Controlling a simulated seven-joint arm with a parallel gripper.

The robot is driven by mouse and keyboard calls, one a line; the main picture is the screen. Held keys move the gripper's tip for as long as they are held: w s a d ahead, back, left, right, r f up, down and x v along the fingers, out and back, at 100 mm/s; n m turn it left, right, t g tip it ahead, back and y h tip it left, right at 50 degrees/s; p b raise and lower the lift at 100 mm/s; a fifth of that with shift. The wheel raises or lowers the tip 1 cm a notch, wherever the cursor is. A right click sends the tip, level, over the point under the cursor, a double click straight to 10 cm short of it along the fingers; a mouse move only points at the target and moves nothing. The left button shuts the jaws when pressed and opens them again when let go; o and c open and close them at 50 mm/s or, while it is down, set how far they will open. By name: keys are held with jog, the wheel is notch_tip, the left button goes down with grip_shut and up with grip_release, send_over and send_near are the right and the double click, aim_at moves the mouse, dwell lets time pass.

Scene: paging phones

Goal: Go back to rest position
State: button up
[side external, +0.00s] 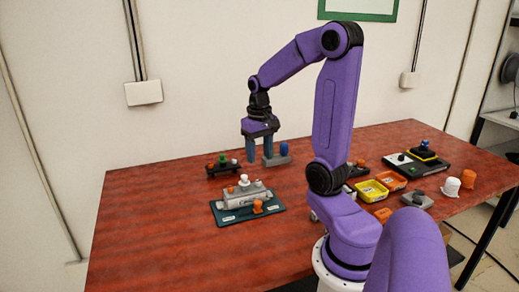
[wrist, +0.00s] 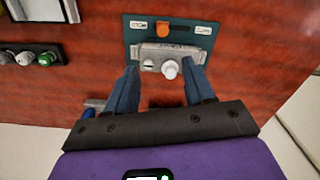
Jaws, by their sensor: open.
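My gripper (side external: 260,157) is open and empty, pointing down above the far left part of the red table (side external: 150,235). In the wrist view its two blue fingers (wrist: 164,82) are spread apart with nothing between the tips. Beyond the tips lies a teal mat (wrist: 200,42) bearing a grey block with a white knob (wrist: 170,69) and an orange piece (wrist: 176,27). In the side view the teal mat (side external: 228,216) is in front of the gripper. A grey block with a blue peg (side external: 283,149) stands close by the fingers; contact cannot be told.
A dark rack with orange, green and white pegs (side external: 222,160) stands left of the gripper. On the right are a yellow bin (side external: 371,190), an orange bin (side external: 390,181), a black-and-grey unit (side external: 430,170) and loose white and orange caps (side external: 467,179). The table's front left is clear.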

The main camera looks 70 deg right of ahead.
jog(key=shift+r, duration=0.4)
jog(key=s+a+n, duration=0.2)
jog(key=a+n, duration=0.7)
jog(key=a, duration=0.7)
jog(key=s+a+f+n, duration=0.2)
jog(key=s+a+n, duration=0.7)
jog(key=s, duration=0.3)
jog(key=shift+s+a+n, duration=0.15)
jog(key=shift+a+n, duration=0.15)
